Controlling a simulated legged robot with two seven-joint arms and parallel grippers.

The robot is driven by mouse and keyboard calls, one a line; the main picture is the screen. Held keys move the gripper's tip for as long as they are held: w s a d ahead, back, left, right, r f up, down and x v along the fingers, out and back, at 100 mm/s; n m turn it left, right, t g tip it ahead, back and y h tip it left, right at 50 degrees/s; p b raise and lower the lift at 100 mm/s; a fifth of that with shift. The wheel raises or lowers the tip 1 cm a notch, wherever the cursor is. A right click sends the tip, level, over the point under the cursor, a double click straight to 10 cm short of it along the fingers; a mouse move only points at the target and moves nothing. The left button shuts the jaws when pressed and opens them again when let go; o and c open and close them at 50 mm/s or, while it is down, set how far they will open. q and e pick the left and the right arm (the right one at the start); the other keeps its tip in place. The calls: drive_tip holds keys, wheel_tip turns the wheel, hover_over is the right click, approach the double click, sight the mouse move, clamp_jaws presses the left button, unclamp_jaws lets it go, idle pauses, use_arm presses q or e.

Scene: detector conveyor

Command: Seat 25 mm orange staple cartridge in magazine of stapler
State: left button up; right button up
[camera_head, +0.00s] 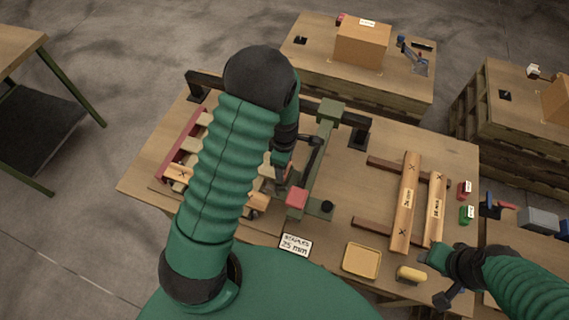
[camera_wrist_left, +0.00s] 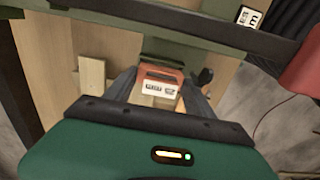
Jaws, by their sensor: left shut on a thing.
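In the left wrist view, the orange staple cartridge (camera_wrist_left: 160,82) with a white label sits between the fingers of my left gripper (camera_wrist_left: 160,95), which is shut on it. Its far end is close to a dark green part (camera_wrist_left: 162,62), seemingly the stapler; I cannot tell whether they touch. In the head view, the green stapler frame (camera_head: 318,160) with a red block (camera_head: 297,197) stands mid-table. My left gripper (camera_head: 283,178) is beside it, the cartridge largely hidden there. My right gripper (camera_head: 428,257) is low by the wooden boards, its fingers too small to read.
A sign reading 25 mm (camera_head: 295,244), a yellow tray (camera_head: 362,261) and a yellow block (camera_head: 410,274) lie at the front. Two marked boards (camera_head: 406,205) lie on dark rails. Red (camera_head: 463,191) and green (camera_head: 467,215) labelled pieces are at the right edge.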

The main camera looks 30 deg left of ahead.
idle(0.5)
use_arm(q)
drive_tip(key=shift+f+b, duration=0.75)
drive_tip(key=shift+f, duration=0.65)
drive_tip(key=o, duration=1.6)
drive_tip(key=shift+o, duration=0.2)
wheel_tip(320, 180, up, 17)
drive_tip(key=shift+w+b, duration=0.15)
drive_tip(key=shift+b, duration=0.3)
drive_tip(key=shift+f, duration=0.15)
